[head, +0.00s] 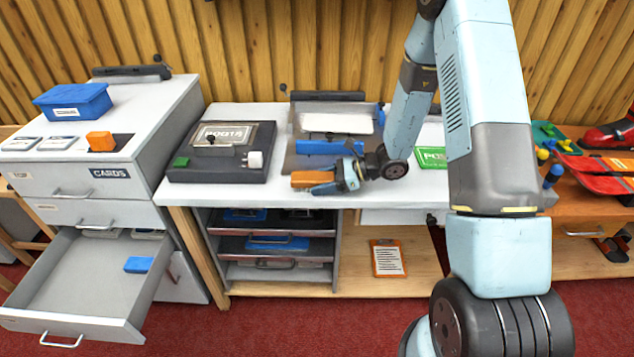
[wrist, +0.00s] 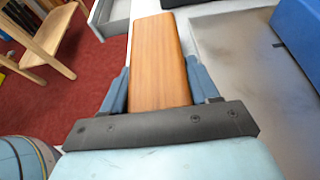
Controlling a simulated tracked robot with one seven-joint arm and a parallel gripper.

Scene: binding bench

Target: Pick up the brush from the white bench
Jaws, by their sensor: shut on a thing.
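The brush shows as a flat orange-brown wooden piece (head: 312,179) near the front edge of the white bench (head: 262,200). Its wooden top (wrist: 158,50) also fills the middle of the wrist view; any bristles are hidden. My gripper (head: 343,178) comes from the right and is shut on the brush. In the wrist view one blue finger of my gripper (wrist: 158,85) lies along each side of the wood. I cannot tell whether the brush touches the bench or hangs just above it.
Behind the brush, a blue block (head: 318,147) lies on a grey tray-like board. A dark press-like box (head: 221,155) stands to the left. A white cabinet at left has an open drawer (head: 75,278). A green card (head: 432,157) lies right of my gripper.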

